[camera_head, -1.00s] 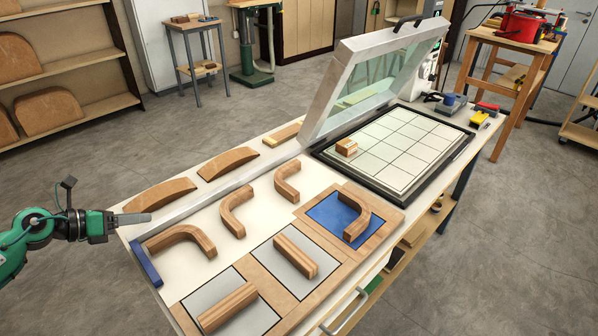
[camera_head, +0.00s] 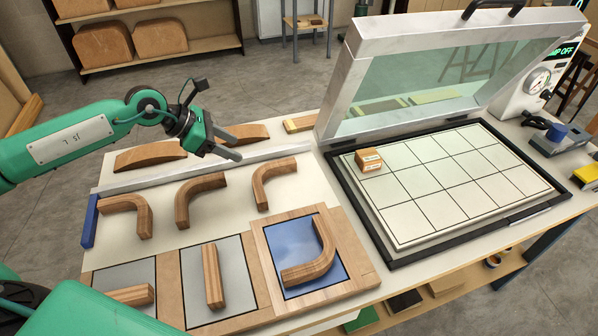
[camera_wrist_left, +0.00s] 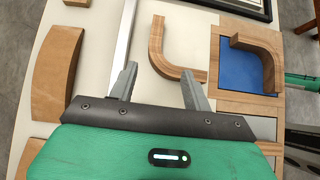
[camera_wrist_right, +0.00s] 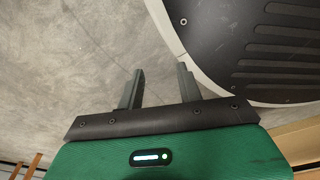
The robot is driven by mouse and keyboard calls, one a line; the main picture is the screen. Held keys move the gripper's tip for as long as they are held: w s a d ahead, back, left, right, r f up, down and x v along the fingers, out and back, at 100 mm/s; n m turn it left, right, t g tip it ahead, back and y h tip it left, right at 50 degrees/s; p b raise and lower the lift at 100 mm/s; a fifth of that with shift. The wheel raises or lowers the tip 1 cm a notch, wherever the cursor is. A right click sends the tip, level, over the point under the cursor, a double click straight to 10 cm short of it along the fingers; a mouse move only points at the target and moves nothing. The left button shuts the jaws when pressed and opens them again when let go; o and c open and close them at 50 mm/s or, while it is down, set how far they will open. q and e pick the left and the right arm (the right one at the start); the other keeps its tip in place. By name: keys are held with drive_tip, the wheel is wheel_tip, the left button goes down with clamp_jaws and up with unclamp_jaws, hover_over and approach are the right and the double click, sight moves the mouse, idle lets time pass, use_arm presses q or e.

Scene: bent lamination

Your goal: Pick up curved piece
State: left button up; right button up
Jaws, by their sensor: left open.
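Another curved piece (camera_head: 325,255) lies on a blue pad (camera_head: 291,240) in a wooden frame. My left gripper (camera_head: 228,148) is open and empty above the table, behind the row. My right gripper (camera_wrist_right: 160,70) is open and empty over the grey floor.
Straight wooden blocks (camera_head: 213,274) lie on grey pads at the front. A metal rail (camera_head: 140,183) and arched pieces (camera_head: 150,153) lie behind the row. A gridded press bed (camera_head: 430,200) stands right, its glass lid (camera_head: 430,80) raised. A small block (camera_head: 369,161) sits on it.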

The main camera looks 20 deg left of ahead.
use_arm(q)
drive_tip(key=p, duration=0.2)
approach(272, 165)
drive_tip(key=x, duration=0.5)
drive_tip(key=shift+s+d+r, duration=0.15)
drive_tip(key=shift+s+d, duration=0.1)
drive_tip(key=shift+d, duration=0.05)
drive_tip(key=x, duration=0.2)
drive_tip(key=p+x, duration=0.1)
drive_tip(key=x, duration=0.1)
drive_tip(key=shift+w+a, duration=0.25)
drive_tip(key=shift+w+d+f, duration=0.2)
drive_tip(key=shift+d+f, duration=0.1)
drive_tip(key=shift+f, duration=0.25)
clamp_jaws()
use_arm(e)
drive_tip(key=s, duration=0.3)
drive_tip(key=shift+s+d, duration=0.35)
